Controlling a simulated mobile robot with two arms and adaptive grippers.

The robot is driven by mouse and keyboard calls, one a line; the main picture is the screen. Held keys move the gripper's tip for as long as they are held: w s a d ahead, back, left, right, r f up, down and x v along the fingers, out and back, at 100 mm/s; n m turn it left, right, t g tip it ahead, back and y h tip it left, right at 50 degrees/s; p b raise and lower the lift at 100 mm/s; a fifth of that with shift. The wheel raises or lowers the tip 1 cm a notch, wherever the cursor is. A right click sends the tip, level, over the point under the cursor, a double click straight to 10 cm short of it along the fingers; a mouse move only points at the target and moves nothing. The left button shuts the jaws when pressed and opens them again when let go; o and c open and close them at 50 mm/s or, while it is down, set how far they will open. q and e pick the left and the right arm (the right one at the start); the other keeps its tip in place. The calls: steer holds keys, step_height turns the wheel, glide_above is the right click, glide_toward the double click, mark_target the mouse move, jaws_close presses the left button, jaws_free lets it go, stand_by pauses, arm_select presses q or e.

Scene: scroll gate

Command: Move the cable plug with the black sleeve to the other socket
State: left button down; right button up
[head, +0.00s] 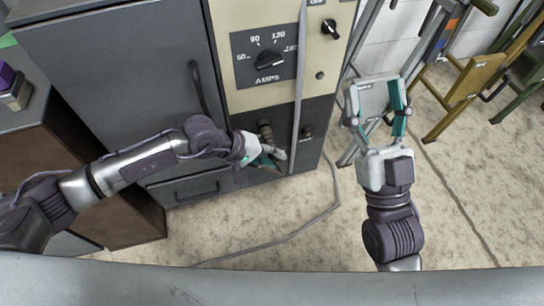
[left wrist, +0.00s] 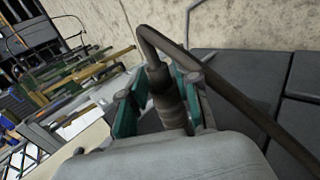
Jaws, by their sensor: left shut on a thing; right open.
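The cable plug (left wrist: 170,100) shows a dark ribbed sleeve and a thick dark cable in the left wrist view. My left gripper (left wrist: 160,95) is shut on it, one teal-sided finger on each side. In the head view my left gripper (head: 270,157) is at the lower dark panel of the machine. A brownish connector (head: 265,130) shows just above the gripper there. A second dark socket or fitting (head: 307,132) is to its right, beyond a pale vertical strip. Whether the plug sits in a socket is hidden. My right gripper (head: 375,105) is open, away from the panel.
The machine's front carries an AMPS dial (head: 270,58) and a smaller knob (head: 330,28). A grey cabinet (head: 110,80) with handles stands to the left. A thin cable (head: 290,238) lies on the floor. Yellow trestles (head: 470,85) stand at the right.

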arm_select(q)
steer(key=shift+w, duration=0.2)
arm_select(e)
steer(key=shift+s+r+t+y, duration=0.3)
steer(key=shift+s+r+t, duration=0.2)
steer(key=shift+s+r, duration=0.1)
stand_by(0.5)
arm_select(q)
steer(key=c, duration=0.7)
jaws_free()
steer(key=o, duration=0.6)
steer(key=shift+a, duration=0.15)
steer(key=v, duration=1.2)
